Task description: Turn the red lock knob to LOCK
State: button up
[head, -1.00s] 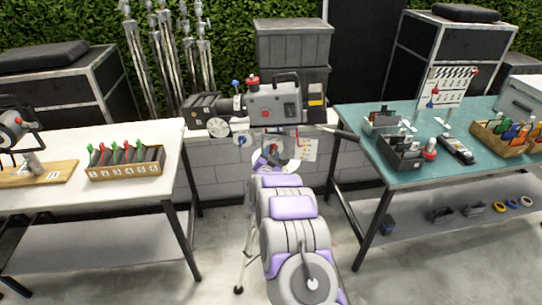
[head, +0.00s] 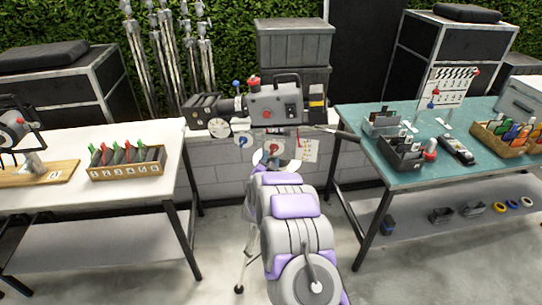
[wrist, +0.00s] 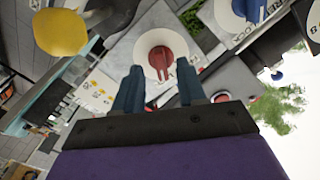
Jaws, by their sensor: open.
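The red lock knob (wrist: 158,60) sits on a round white dial (wrist: 146,42) on a grey panel in the wrist view. Its pointer slants toward the bottom of that picture. I cannot tell whether a finger touches the knob. In the head view a small part of the red knob (head: 274,146) shows beyond my arm, below the camera rig (head: 275,104); my fingertips are hard to make out there. The dial's lettering is not readable.
A blue knob (head: 243,141) on a white dial is left of the red one. In the wrist view a yellow round part (wrist: 60,32) is close at upper left. A white table (head: 90,200) and a teal table (head: 425,178) flank the rig, with floor between.

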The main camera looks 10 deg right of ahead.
jog(key=p+v, duration=0.2)
jog(key=v, duration=1.2)
jog(key=shift+a, duration=0.1)
jog(key=s+a+r+n+g+y, duration=0.5)
jog(key=s+a+r+g+y, duration=0.2)
jog(key=a+r+y, duration=0.1)
jog(key=s+d+r+n+g, duration=0.1)
jog(key=s+d+r+g, duration=0.2)
jog(key=s, duration=1.1)
jog(key=s+d+r+n+g+h, duration=0.1)
jog(key=s+d+g, duration=0.4)
jog(key=s, duration=0.9)
jog(key=s+d+r+n+g+h, duration=0.1)
jog(key=s+d, duration=0.5)
jog(key=s, duration=0.8)
notch_tip(320, 180, up, 4)
jog(key=n+g, duration=0.1)
jog(key=g, duration=0.1)
jog(key=shift+s+f+n+g, duration=0.15)
jog(key=shift+s+n+g, duration=0.1)
jog(key=shift+n+g, duration=0.15)
jog(key=shift+a, duration=0.1)
